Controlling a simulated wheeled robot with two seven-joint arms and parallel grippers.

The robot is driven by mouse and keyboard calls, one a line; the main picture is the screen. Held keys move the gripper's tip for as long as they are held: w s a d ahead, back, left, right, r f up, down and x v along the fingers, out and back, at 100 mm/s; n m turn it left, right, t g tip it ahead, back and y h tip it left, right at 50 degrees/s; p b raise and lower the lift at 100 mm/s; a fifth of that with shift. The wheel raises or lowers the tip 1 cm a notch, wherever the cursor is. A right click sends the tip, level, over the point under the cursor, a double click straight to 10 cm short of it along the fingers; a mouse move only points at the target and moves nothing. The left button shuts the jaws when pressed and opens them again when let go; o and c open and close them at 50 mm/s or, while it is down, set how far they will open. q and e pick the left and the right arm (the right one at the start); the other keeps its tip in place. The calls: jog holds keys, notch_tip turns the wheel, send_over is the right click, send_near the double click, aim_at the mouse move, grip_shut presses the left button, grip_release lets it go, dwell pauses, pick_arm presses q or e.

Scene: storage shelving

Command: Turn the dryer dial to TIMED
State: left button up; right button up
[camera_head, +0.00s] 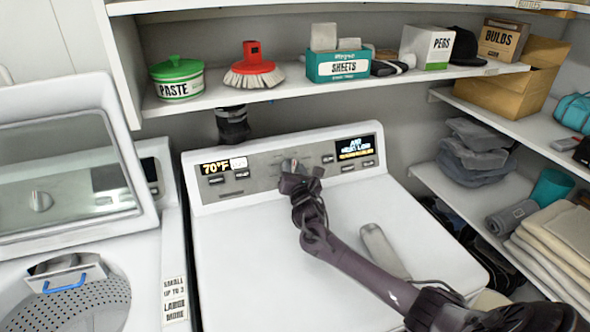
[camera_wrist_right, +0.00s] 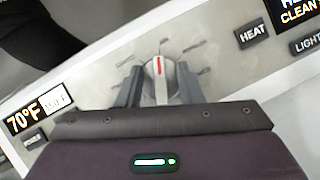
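The dryer (camera_head: 300,235) is white, with a grey control panel across its back. In the right wrist view the dial (camera_wrist_right: 159,69) is a silver knob with a red pointer line pointing almost straight up the picture. The two grey fingers of my right gripper (camera_wrist_right: 159,85) lie on either side of the knob, close against it. Marks ring the dial, but their words, including TIMED, are too small to read. My left gripper is not in view.
A shelf (camera_head: 290,92) with a paste tub (camera_head: 177,80), brush (camera_head: 254,70) and boxes hangs above. The open washer (camera_head: 75,190) stands left; side shelves hold towels (camera_head: 560,245).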

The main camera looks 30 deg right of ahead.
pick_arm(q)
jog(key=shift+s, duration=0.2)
pick_arm(e)
jog(key=shift+c, duration=0.7)
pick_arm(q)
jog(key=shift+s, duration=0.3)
pick_arm(e)
grip_shut()
